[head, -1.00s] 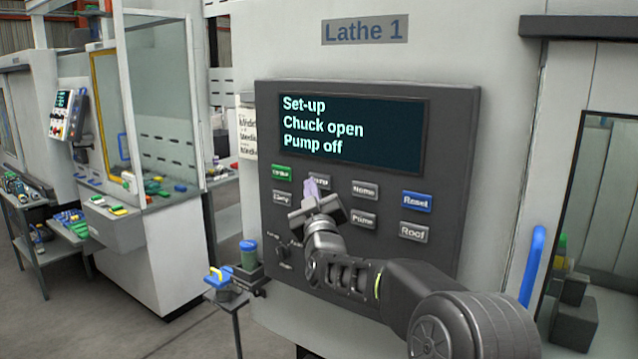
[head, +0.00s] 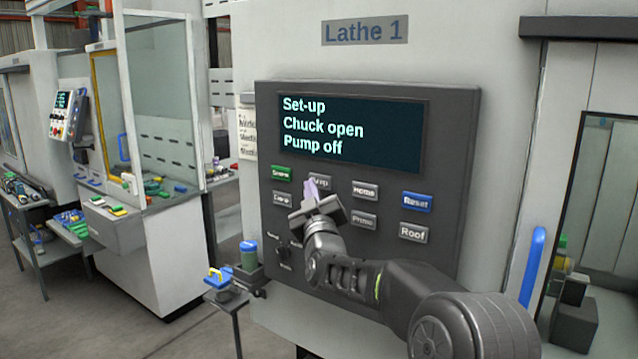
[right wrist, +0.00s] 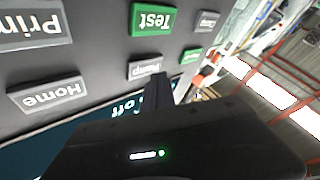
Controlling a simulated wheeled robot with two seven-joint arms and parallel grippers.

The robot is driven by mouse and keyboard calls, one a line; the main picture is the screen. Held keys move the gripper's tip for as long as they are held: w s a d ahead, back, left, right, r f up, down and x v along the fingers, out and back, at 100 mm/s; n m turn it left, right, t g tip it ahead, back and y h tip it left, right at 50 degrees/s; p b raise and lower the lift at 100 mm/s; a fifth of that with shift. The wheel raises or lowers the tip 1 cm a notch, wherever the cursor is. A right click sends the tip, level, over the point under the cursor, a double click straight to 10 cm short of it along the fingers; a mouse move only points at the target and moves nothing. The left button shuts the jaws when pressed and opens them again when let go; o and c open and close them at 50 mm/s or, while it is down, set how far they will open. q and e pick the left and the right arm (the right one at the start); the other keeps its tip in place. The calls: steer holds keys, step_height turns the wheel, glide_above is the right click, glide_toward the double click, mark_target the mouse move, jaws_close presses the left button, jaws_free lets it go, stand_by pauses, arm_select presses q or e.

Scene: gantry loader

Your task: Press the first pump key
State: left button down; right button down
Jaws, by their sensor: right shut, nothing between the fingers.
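The Pump key (head: 321,181) is a grey key in the top row of the lathe panel, under the display. It also shows in the right wrist view (right wrist: 144,67), upside down. My right gripper (head: 310,187) is shut and empty, its fingertips in front of the Pump key's lower left part, hiding some of it. In the right wrist view the dark fingers (right wrist: 158,88) stand beside the key; I cannot tell whether they touch the panel. The display (head: 350,133) reads "Set-up, Chuck open, Pump off". My left gripper is not in view.
A green Test key (right wrist: 153,18) shows in the right wrist view. A rotary knob (head: 283,252) sits lower left. A blue handle (head: 532,265) stands at right.

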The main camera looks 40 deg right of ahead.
stand_by(0.7)
steer(key=shift+w+d+b, duration=0.15)
steer(key=shift+d+b, duration=0.25)
steer(key=shift+b, duration=0.05)
steer(key=shift+d, duration=0.35)
stand_by(0.5)
steer(key=shift+a+b, duration=0.1)
steer(key=shift+b, duration=0.2)
steer(key=shift+a, duration=0.65)
steer(key=shift+s+a, duration=0.3)
steer(key=shift+a, duration=0.5)
steer(key=shift+s+a, duration=0.25)
steer(key=shift+a, duration=0.55)
steer(key=shift+s+a, duration=0.3)
steer(key=shift+a, duration=0.5)
